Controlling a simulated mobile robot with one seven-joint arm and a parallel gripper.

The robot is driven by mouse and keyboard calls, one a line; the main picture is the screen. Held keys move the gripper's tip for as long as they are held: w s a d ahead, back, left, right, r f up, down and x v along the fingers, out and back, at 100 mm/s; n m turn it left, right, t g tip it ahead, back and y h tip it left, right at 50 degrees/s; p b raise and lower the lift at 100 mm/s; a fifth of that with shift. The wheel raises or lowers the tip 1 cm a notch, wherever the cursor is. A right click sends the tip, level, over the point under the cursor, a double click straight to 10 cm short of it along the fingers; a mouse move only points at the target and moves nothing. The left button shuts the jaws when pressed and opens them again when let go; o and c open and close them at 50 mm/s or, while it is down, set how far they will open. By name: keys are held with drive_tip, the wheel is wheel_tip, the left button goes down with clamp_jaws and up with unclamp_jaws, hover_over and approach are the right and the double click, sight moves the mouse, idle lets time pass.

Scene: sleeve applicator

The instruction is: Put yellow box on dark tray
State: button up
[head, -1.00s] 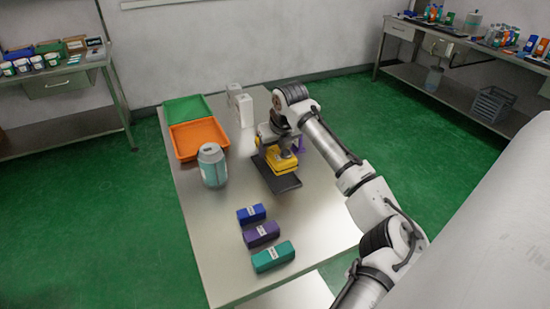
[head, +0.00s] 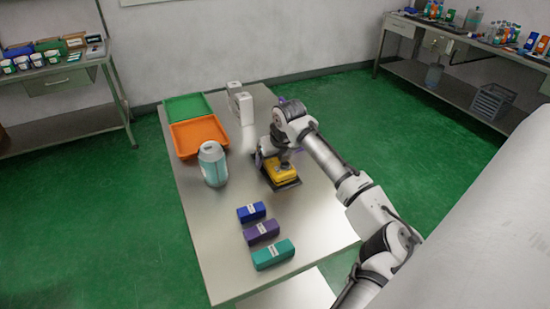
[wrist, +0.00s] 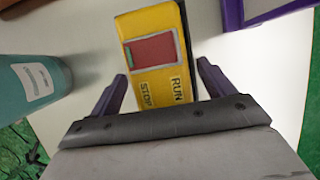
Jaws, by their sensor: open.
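The yellow box (head: 282,172) appears to lie flat on the dark tray (head: 286,186) near the middle of the metal table. The tray shows as a dark rim around the box. In the wrist view the yellow box (wrist: 150,50), with a red panel and RUN and STOP lettering, lies ahead of my palm. A dark strip of the tray (wrist: 189,35) shows along its right side. My gripper (wrist: 161,72) is open, its purple fingers on either side of the box with gaps between. In the head view my wrist partly covers the tray's far end.
Blue (head: 251,212), violet (head: 261,232) and teal (head: 273,254) boxes lie nearer. A purple-edged object (wrist: 255,12) shows at the wrist view's upper right.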

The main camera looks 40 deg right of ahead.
drive_tip(key=b+v, duration=0.2)
drive_tip(key=v, duration=1)
drive_tip(key=shift+s, duration=0.1)
